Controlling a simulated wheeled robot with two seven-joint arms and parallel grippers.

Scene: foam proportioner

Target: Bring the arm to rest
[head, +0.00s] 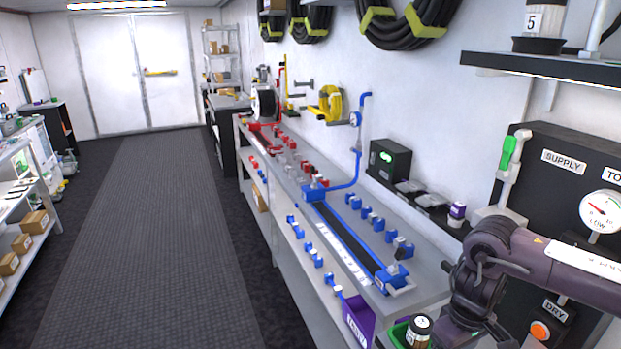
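My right arm comes in from the right edge, a dark purple-grey link bending down at a rounded joint. Its lower end (472,325) drops to the bottom edge of the head view. The fingertips cannot be made out there, so I cannot tell whether the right gripper is open or holds anything. My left arm and gripper are not in view.
A long grey bench (430,288) with blue and red fittings runs along the right wall. The black panel (560,185) with SUPPLY label and gauge (601,211) stands close behind my arm. A purple bin (358,318) hangs at the bench front. The floor aisle (165,230) is clear.

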